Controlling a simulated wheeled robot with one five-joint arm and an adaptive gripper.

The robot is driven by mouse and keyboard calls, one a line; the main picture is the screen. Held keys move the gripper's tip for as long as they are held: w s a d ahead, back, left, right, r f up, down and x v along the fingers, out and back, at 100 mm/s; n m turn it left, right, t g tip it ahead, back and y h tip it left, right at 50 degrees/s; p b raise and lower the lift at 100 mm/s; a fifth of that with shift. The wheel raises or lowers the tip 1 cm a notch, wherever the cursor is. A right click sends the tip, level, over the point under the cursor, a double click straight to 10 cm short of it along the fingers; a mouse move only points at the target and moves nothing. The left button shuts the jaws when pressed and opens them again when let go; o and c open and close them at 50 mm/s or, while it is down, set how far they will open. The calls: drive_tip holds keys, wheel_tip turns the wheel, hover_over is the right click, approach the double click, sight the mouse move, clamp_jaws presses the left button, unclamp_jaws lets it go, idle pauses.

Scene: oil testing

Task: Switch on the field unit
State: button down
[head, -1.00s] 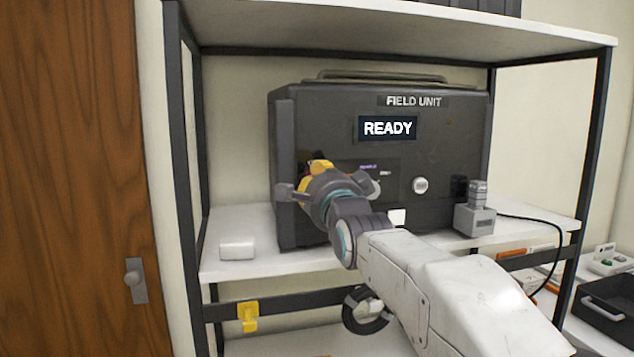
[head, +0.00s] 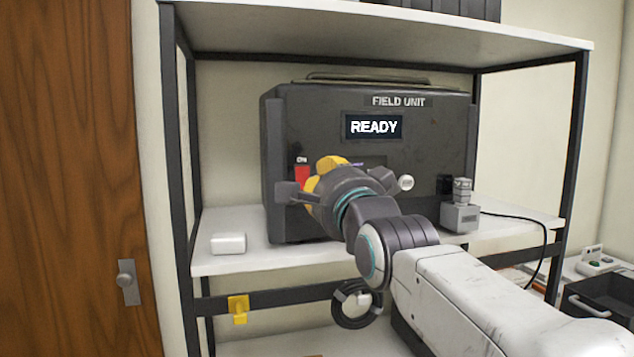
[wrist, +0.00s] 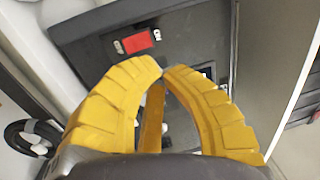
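The field unit (head: 430,125) is a dark grey case on the middle shelf. Its screen (head: 374,126) reads READY. A red switch (head: 302,174) with an ON label sits on its front at the left; it also shows in the wrist view (wrist: 138,41). My gripper (head: 325,172) is in front of the unit's lower left, just right of the red switch in the head view. In the wrist view its yellow fingers (wrist: 163,72) curve in with their tips together, with nothing seen between the tips. The switch is beyond the tips, apart from them in that view.
A grey block with a knob (head: 460,212) stands right of the unit with a black cable. A white box (head: 228,243) lies on the shelf at left. Dark shelf posts (head: 176,150) flank the unit. A yellow hook (head: 238,309) and a cable coil hang below.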

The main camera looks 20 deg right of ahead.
drive_tip(key=shift+s+r, duration=0.1)
drive_tip(key=shift+s, duration=0.75)
drive_tip(key=s+f+n+g, duration=0.45)
drive_tip(key=f+n, duration=0.35)
drive_tip(key=f, duration=0.6)
drive_tip(key=s+f+n+g, duration=0.3)
drive_tip(key=f+n+g, duration=0.4)
drive_tip(key=f, duration=0.6)
drive_tip(key=s+f+n+g+p, duration=0.1)
drive_tip(key=s+f+g+p, duration=0.1)
drive_tip(key=s, duration=0.7)
drive_tip(key=s+f+n+g+p, duration=0.2)
drive_tip(key=s+f+p, duration=0.2)
drive_tip(key=s, duration=0.5)
drive_tip(key=shift+s+f+p, duration=0.25)
drive_tip(key=shift+f+p, duration=0.05)
drive_tip(key=shift+f, duration=0.15)
